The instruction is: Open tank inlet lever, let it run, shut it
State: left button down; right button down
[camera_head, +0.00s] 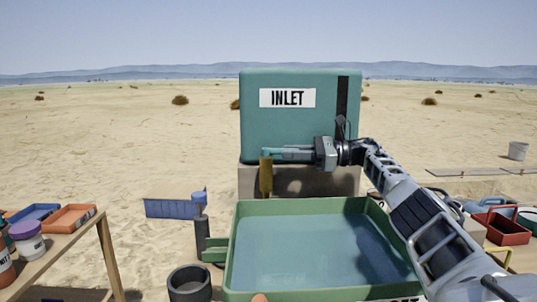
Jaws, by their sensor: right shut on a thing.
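The teal tank (300,125) with an INLET label (287,98) stands on a pale block in the middle of the camera_head view. A yellow-brown upright piece (266,176), which looks like part of the inlet lever, is at the tank's lower left front. My right gripper (276,154) reaches in from the right across the tank's front. Its fingers are shut on the lever at the top of that piece; they partly hide the grip. A green tray (232,245) with a bluish, water-like surface is below in front. My left gripper is not in view.
A wooden table (60,245) at left holds orange and blue trays and jars. A dark cylinder (189,284) and a blue box (172,208) are left of the green tray. A red crate (505,230) and a grey bucket (518,150) are at right.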

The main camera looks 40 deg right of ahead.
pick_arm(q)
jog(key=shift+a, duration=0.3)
pick_arm(e)
jog(key=shift+w, duration=0.1)
jog(key=c, duration=1.4)
grip_release()
jog(key=shift+o, duration=0.2)
